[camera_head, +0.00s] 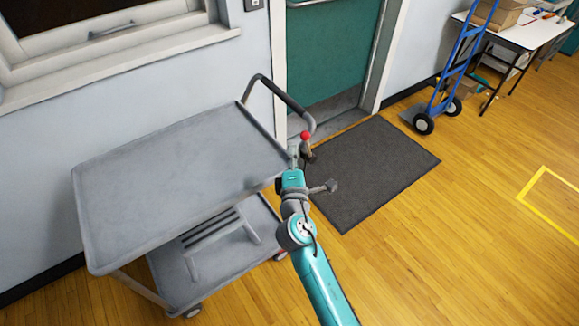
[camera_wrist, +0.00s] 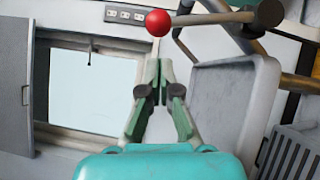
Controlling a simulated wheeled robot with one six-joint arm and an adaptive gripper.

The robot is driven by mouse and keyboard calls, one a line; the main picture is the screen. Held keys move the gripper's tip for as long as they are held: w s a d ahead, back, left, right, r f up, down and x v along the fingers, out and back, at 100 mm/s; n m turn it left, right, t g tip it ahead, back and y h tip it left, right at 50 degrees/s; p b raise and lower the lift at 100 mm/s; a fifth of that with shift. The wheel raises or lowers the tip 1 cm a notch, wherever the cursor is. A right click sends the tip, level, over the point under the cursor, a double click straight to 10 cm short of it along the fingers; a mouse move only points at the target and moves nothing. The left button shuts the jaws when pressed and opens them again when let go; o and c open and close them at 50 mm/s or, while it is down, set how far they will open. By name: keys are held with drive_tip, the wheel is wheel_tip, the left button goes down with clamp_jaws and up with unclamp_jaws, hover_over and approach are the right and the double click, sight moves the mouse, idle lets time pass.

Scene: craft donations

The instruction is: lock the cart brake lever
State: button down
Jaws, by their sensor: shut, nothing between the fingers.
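A grey two-shelf cart (camera_head: 180,165) stands against the wall, with a curved push handle (camera_head: 290,100) at its right end. The brake lever's round red knob (camera_head: 305,135) shows beside that handle. My gripper (camera_head: 302,152) is close to the knob at the cart's right end. In the wrist view my gripper (camera_wrist: 158,72) is shut and empty, its tips below the knob. Whether the tips touch the stem is unclear. The lever's base is hidden.
A dark doormat (camera_head: 370,170) lies before a teal door (camera_head: 330,50) right of the cart. A blue hand truck (camera_head: 455,75) and a white table (camera_head: 530,33) stand at back right. The wooden floor (camera_head: 450,240) at right is clear.

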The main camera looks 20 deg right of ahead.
drive_tip(key=shift+w+d+r, duration=0.15)
drive_tip(key=shift+w+d, duration=0.15)
drive_tip(key=shift+d, duration=0.25)
drive_tip(key=shift+w+d+r, duration=0.1)
drive_tip(key=shift+w+d, duration=0.2)
drive_tip(key=shift+d, duration=0.2)
drive_tip(key=shift+d+r, duration=0.1)
drive_tip(key=shift+d, duration=0.05)
